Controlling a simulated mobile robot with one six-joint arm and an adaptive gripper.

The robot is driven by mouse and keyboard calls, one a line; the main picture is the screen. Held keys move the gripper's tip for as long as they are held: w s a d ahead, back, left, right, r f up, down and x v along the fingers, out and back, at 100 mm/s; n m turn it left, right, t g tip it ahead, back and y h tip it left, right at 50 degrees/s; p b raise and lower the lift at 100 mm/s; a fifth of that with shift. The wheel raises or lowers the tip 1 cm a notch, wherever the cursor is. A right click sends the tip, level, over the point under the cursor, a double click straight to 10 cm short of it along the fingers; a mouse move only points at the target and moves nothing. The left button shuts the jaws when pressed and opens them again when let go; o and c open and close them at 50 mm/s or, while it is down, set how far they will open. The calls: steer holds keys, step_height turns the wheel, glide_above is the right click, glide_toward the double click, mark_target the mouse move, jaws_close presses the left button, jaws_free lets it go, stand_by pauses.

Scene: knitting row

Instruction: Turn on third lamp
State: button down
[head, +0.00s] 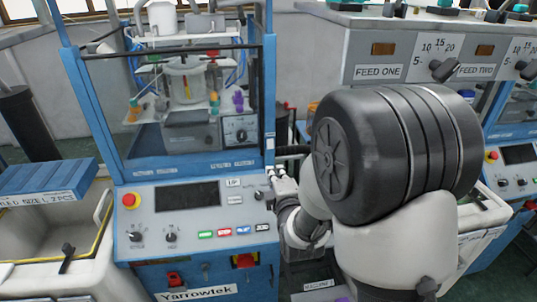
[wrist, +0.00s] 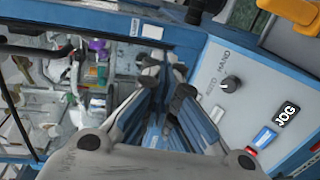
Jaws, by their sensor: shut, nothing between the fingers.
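A blue machine has a sloped grey control panel (head: 150,230) with a dark screen, small knobs and a row of coloured buttons (head: 225,233). My gripper (head: 277,173) is at the right edge of this machine, beside the upper right of the panel. In the wrist view my gripper (wrist: 165,72) is shut and empty, its fingertips over the blue frame edge. A dark selector knob (wrist: 230,84) and a button labelled JOG (wrist: 286,115) lie on the panel to its right. I cannot tell whether the fingertips touch anything.
A second blue machine (head: 505,175) is at the far right. A pale bin (head: 40,225) stands at left.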

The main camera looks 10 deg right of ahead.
mark_target(270, 144)
steer(key=w, duration=0.4)
steer(key=w+f, duration=0.1)
steer(key=w, duration=0.3)
steer(key=w+f+b, duration=0.1)
steer(key=w, duration=0.3)
steer(key=shift+w, duration=0.1)
